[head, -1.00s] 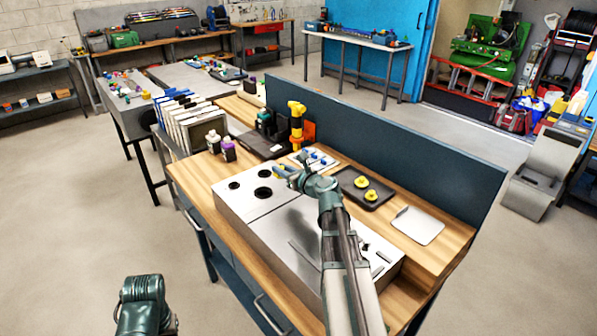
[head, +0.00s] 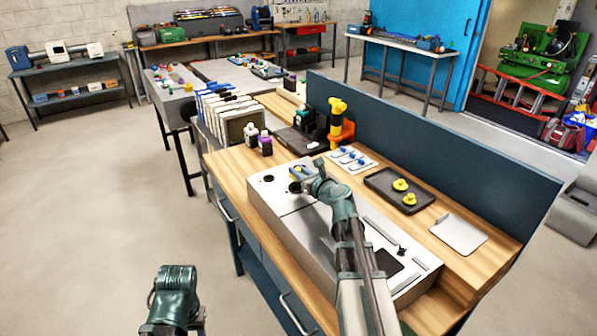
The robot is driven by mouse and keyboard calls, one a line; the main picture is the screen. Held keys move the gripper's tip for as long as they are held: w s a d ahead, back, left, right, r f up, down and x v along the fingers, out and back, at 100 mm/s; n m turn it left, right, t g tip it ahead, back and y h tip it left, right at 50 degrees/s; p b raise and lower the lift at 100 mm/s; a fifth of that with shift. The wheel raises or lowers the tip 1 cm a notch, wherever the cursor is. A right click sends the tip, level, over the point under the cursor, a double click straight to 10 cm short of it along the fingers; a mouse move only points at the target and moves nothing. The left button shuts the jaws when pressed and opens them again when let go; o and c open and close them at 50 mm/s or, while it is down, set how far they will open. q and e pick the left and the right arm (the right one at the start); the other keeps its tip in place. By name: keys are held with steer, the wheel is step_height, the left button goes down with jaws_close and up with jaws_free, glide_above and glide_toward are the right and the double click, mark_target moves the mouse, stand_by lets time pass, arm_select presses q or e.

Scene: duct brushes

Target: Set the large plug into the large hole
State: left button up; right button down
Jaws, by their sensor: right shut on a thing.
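My right gripper (head: 301,178) is over the far-left part of the light grey metal box (head: 280,212). It is shut on a yellow plug (head: 297,170), mostly covered by the fingers. The dark large hole (head: 295,187) shows in part just below the gripper. I cannot tell whether the plug touches the box. A smaller dark hole (head: 267,178) lies to the left of it. Of my left arm only a green link shows at the bottom left; its gripper is out of view.
A black tray (head: 378,180) with two yellow plugs (head: 400,185) lies right of the box. A white plate with blue-topped pieces (head: 352,159), a yellow-black tool (head: 336,118) and dark bottles (head: 265,145) stand behind. A grey plate (head: 459,235) lies at right. A blue panel (head: 430,137) borders the bench.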

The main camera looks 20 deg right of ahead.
steer(key=shift+f+b, duration=1.45)
steer(key=shift+f, duration=0.35)
stand_by(0.5)
steer(key=shift+r+p, duration=0.55)
steer(key=shift+p, duration=0.05)
steer(key=shift+f+b, duration=0.55)
steer(key=shift+b, duration=0.05)
stand_by(1.2)
steer(key=shift+r+p, duration=0.6)
steer(key=shift+p, duration=0.05)
steer(key=shift+f+b, duration=0.85)
steer(key=shift+b, duration=0.05)
stand_by(0.5)
steer(key=c, duration=1)
jaws_free()
